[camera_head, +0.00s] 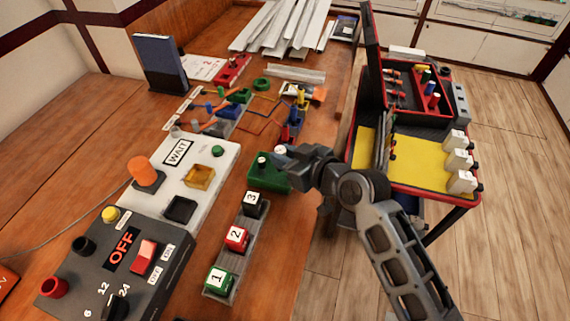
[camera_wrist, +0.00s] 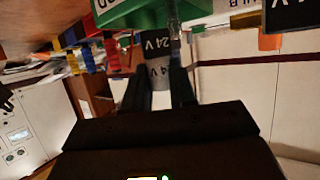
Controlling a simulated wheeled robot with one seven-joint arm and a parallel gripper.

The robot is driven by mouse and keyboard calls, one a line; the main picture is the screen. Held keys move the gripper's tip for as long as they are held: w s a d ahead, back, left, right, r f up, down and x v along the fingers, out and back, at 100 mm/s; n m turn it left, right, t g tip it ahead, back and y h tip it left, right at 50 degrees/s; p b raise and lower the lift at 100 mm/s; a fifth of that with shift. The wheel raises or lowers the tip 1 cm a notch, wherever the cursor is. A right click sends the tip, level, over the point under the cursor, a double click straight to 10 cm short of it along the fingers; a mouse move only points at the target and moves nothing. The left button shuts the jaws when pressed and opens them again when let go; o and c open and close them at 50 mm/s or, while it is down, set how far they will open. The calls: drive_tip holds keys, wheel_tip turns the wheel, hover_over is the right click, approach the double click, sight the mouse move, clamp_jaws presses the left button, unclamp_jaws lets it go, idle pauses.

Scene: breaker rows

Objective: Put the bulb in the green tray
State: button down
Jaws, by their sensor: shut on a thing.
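The green tray (camera_head: 268,178) sits on the wooden bench near its right edge, just left of my gripper (camera_head: 287,160). It also shows at the top of the wrist view (camera_wrist: 150,14), upside down, with part of a printed label. My gripper is shut on a grey bulb (camera_wrist: 160,72) marked 24 V, which shows between the dark fingers in the wrist view. The held bulb is close to the tray; I cannot tell if it touches it. In the head view my gripper partly hides the tray's right side.
A rail with numbered blocks 1, 2 and 3 (camera_head: 236,239) lies in front of the tray. A white WAIT panel (camera_head: 212,157) and a dark OFF panel (camera_head: 75,262) stand left. A cart with a yellow top (camera_head: 425,165) stands right, across a gap.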

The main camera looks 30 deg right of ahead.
drive_tip(key=shift+f, duration=1.95)
drive_tip(key=shift+f, duration=0.1)
drive_tip(key=c, duration=0.9)
unclamp_jaws()
drive_tip(key=shift+r, duration=0.25)
drive_tip(key=b+v, duration=0.1)
drive_tip(key=v, duration=1.1)
drive_tip(key=shift+s+f, duration=0.1)
